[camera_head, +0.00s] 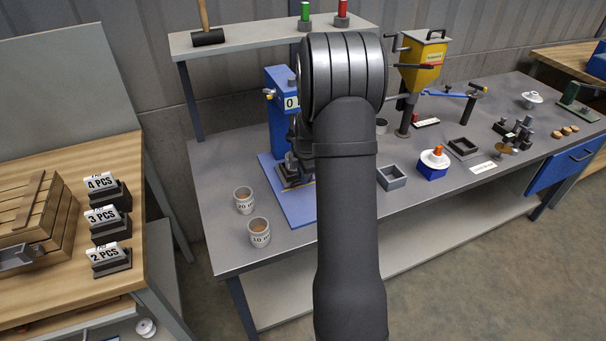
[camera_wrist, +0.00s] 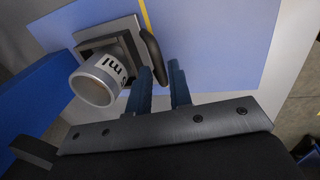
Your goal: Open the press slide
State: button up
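The blue press (camera_head: 281,110) stands on the bench behind and left of my arm, with a "0" sign on its side. Its slide (camera_head: 290,176) is a dark and light metal plate on a blue mat, partly hidden by my arm. In the wrist view the slide (camera_wrist: 134,28) carries a grey metal cup (camera_wrist: 92,88) with "ml" lettering, tilted in the picture. A dark curved handle (camera_wrist: 150,48) sits at the slide's edge. My gripper (camera_wrist: 162,80) has its two blue fingers apart, with the handle's near end at or between their tips; contact is unclear. The head view hides my gripper.
Two labelled cups (camera_head: 244,200) (camera_head: 259,232) stand at the bench's front left. A small open box (camera_head: 391,177) and an orange-topped white and blue container (camera_head: 434,165) stand right of my arm. A shelf (camera_head: 250,37) overhangs the press.

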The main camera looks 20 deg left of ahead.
grip_shut()
jog(key=s+d, duration=1)
jog(key=shift+w, duration=0.1)
jog(key=shift+o, duration=2)
grip_release()
notch_tip(320, 180, up, 17)
jog(key=s+d, duration=0.2)
jog(key=shift+s+d, duration=0.15)
jog(key=shift+s, duration=0.1)
